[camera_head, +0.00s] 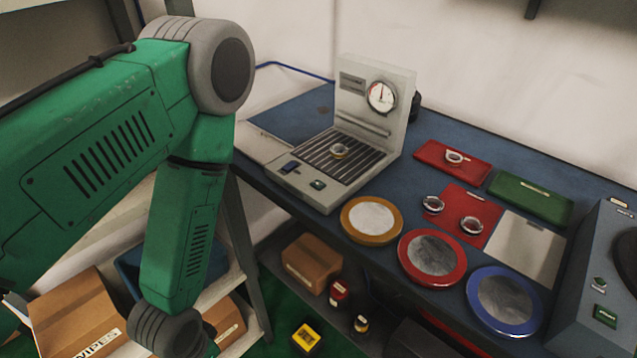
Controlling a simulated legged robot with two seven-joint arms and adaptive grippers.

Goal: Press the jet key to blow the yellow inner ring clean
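A small ring with a yellowish tint (339,151) lies on the dark slatted grille of a pale bench device (375,127) with a round dial. It looks like the yellow inner ring, but it is small in view. On the device's front ledge are a dark blue key (290,168) and a green key (317,184); their labels are too small to read, so I cannot tell which is the jet key. My green left arm fills the left side and bends down at the bottom left. Neither of my grippers is in view.
A red tray (432,165) and a red mat (461,199) hold metal rings. A green tray (531,198) and a grey plate (526,252) lie nearby. Yellow-rimmed (345,222), red-rimmed (405,262) and blue-rimmed (474,303) round dishes line the front edge. A grey machine (590,265) stands right.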

